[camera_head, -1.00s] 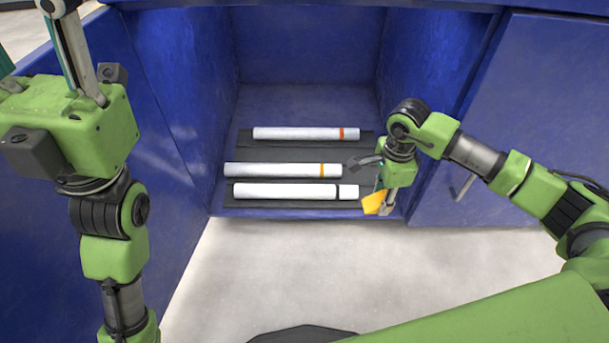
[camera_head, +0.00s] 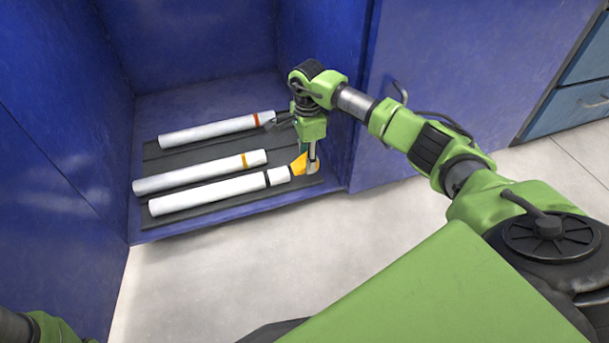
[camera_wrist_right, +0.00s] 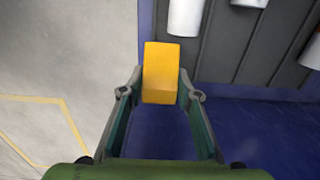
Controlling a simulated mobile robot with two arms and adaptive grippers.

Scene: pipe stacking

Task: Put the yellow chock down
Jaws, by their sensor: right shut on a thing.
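The yellow chock (camera_head: 299,163) is held between the fingers of my right gripper (camera_head: 311,162), close to the right end of the front pipe with the black band (camera_head: 210,193). In the right wrist view, the chock (camera_wrist_right: 161,72) sits between the two fingers (camera_wrist_right: 160,92), over the cabinet's front edge and the dark ribbed mat. I cannot tell whether the chock touches the mat. My left gripper is out of view; only a piece of my left arm shows at the bottom left corner.
Two more white pipes lie behind the front one: one with a yellow band (camera_head: 200,173) and one with an orange band (camera_head: 207,132). All rest on the dark mat (camera_head: 240,205) in the blue cabinet. The cabinet's right wall (camera_head: 335,130) stands close to my right gripper. The floor in front is clear.

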